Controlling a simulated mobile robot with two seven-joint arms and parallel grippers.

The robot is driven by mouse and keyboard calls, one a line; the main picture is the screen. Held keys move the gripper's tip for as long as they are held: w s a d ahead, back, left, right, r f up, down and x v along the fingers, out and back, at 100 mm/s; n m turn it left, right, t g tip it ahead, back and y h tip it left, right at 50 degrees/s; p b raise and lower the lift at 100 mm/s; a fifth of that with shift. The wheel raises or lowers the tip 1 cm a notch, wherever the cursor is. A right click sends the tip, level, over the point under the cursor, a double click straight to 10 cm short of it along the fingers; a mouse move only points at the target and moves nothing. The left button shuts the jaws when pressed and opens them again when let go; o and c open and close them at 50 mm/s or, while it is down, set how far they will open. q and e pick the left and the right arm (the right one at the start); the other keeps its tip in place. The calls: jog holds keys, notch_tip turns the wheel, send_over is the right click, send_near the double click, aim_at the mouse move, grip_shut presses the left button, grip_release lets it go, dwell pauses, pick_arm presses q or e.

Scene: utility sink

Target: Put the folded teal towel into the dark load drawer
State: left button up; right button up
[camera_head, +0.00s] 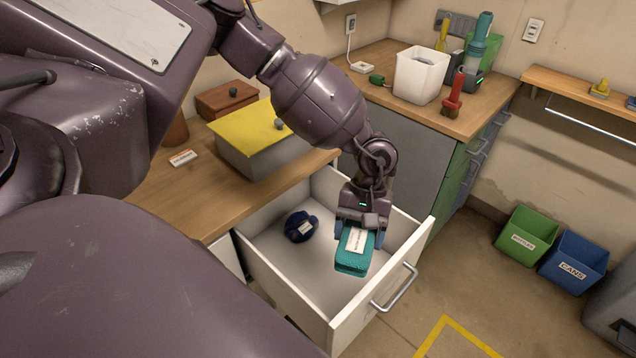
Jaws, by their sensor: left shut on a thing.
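The folded teal towel (352,262) has a white label on top. My left gripper (358,237) points down and is shut on it, with a finger at each side. The towel is over the inside of an open, pale drawer (300,268), near its front panel. I cannot tell whether it touches the drawer floor. A dark navy rolled bundle (300,226) with a small tag lies in the back left of the drawer. The drawer itself is whitish, and I see no label on it. My right gripper is not in view.
The wooden counter holds a yellow-lidded box (252,135), a brown box (226,99) and a white bin (420,75) with tools beside it. Green (526,235) and blue (573,262) bins stand on the floor at right. The drawer's middle is bare.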

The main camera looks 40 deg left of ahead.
pick_arm(q)
jog(key=shift+a+f+n, duration=0.25)
jog(key=shift+a+n, duration=0.15)
jog(key=shift+n, duration=0.1)
jog(key=w+a+f+n+t+h, duration=0.25)
jog(key=w+a+f+n, duration=0.2)
jog(key=a+n, duration=0.35)
jog(key=n+t+b, duration=0.1)
jog(key=n+b, duration=0.3)
jog(key=b, duration=0.5)
send_over(340, 278)
jog(key=a, duration=0.1)
notch_tip(340, 278, down, 23)
jog(key=shift+a+r, duration=0.15)
jog(key=shift+r, duration=0.05)
notch_tip(340, 278, down, 6)
jog(key=shift+r+b, duration=0.1)
jog(key=shift+b, duration=0.85)
jog(key=shift+r, duration=0.1)
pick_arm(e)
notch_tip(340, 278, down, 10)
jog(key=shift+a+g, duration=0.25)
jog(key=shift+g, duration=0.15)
